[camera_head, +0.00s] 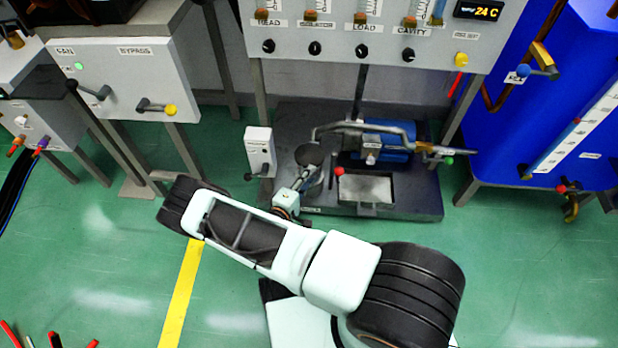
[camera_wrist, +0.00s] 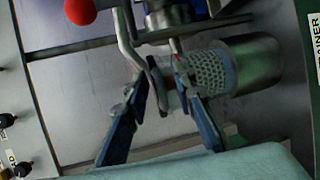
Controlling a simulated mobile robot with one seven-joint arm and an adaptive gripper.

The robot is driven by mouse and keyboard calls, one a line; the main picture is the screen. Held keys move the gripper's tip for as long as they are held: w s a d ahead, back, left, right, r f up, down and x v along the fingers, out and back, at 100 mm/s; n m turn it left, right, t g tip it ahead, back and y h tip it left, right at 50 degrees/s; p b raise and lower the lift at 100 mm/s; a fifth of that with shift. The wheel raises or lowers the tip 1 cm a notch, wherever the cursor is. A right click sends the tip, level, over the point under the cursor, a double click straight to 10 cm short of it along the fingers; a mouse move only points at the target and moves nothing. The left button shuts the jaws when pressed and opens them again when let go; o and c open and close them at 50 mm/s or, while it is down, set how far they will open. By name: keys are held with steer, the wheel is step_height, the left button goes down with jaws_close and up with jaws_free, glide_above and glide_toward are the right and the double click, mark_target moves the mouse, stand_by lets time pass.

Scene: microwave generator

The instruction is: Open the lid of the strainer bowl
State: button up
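The strainer bowl (camera_wrist: 258,62) is a grey steel cylinder in the wrist view, with a perforated basket (camera_wrist: 212,72) showing at its mouth. A dark, thin lid (camera_wrist: 157,88) shows nearly edge-on in front of the basket, and a gap seems to lie between them. In the head view the round dark lid (camera_head: 308,154) is at the left of the pump skid. My gripper (camera_wrist: 160,72) has its two blue fingers apart, one on either side of the lid. I cannot tell whether a finger touches it. In the head view my gripper (camera_head: 290,197) is partly hidden by the wrist.
A curved grey pipe (camera_head: 360,127) and blue motor (camera_head: 385,142) stand right of the bowl. A red knob (camera_head: 339,171) is close by. A white box (camera_head: 260,150) stands at left. The control panel (camera_head: 385,40) is above. Green floor (camera_head: 510,260) is clear at right.

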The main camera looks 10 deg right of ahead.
jaws_close()
steer(key=shift+f, duration=0.1)
stand_by(0.3)
